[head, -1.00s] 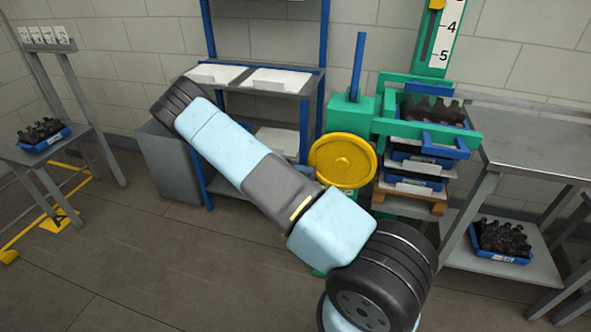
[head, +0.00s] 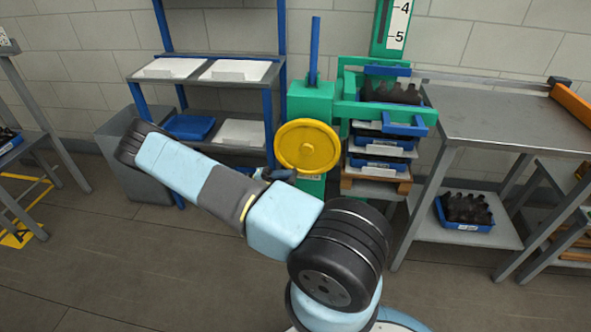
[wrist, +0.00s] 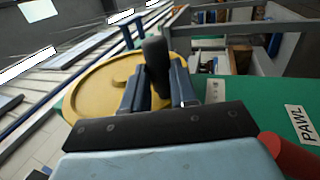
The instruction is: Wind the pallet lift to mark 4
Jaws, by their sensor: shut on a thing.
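The yellow handwheel (head: 307,146) sits on the front of the green pallet lift (head: 311,104). In the wrist view the wheel (wrist: 100,86) lies flat behind my gripper (wrist: 156,82), whose jaws are shut on the wheel's black handle (wrist: 154,58). In the head view my gripper (head: 272,174) is small at the wheel's lower left rim, and the handle is hidden. The lift's scale (head: 399,22) shows marks 4 and 5; its upper part and the pointer are out of view. A wooden pallet (head: 375,179) carries stacked blue trays of bottles (head: 380,166).
A red part (wrist: 288,155) and a PAWL label (wrist: 300,124) are close right of my gripper in the wrist view. A steel table (head: 505,122) stands right of the lift, with a bottle tray (head: 466,210) on its lower shelf. A rack (head: 208,85) stands left.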

